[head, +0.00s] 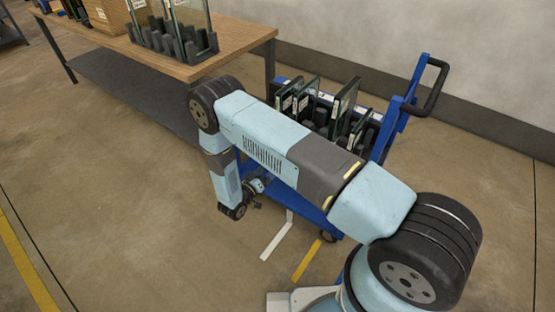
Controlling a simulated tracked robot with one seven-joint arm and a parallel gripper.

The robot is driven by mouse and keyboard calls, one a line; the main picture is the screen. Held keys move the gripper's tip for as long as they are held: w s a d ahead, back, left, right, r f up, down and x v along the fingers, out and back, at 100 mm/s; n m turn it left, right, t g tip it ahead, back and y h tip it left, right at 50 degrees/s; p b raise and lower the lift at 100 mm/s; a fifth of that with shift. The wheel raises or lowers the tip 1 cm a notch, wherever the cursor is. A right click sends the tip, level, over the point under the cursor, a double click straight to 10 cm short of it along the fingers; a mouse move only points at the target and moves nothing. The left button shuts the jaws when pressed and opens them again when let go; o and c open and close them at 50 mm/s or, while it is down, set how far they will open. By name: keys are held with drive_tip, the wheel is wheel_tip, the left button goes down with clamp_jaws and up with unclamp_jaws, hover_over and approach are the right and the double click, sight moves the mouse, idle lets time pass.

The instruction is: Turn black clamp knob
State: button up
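I cannot make out a black clamp knob in the head view. My arm crosses the middle of the view and hangs down at its far end. What appears to be my gripper (256,203) is a small dark shape at the low end of my arm, beside the blue cart (283,196). It is too small and too covered to tell whether it is open or shut. I see nothing held in it. My arm hides much of the cart.
The cart carries several upright glass panels (345,102) in dark holders and has a black handle (432,88). A wooden workbench (240,38) at the back holds more glass panels (190,22) and a cardboard box (105,14). The floor on the left is clear.

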drive_tip(key=x, duration=0.8)
drive_tip(key=shift+w+d, duration=0.1)
drive_tip(key=shift+w, duration=0.05)
drive_tip(key=c, duration=0.9)
drive_tip(key=shift+a, duration=0.3)
drive_tip(key=shift+c, duration=0.3)
drive_tip(key=shift+d, duration=0.15)
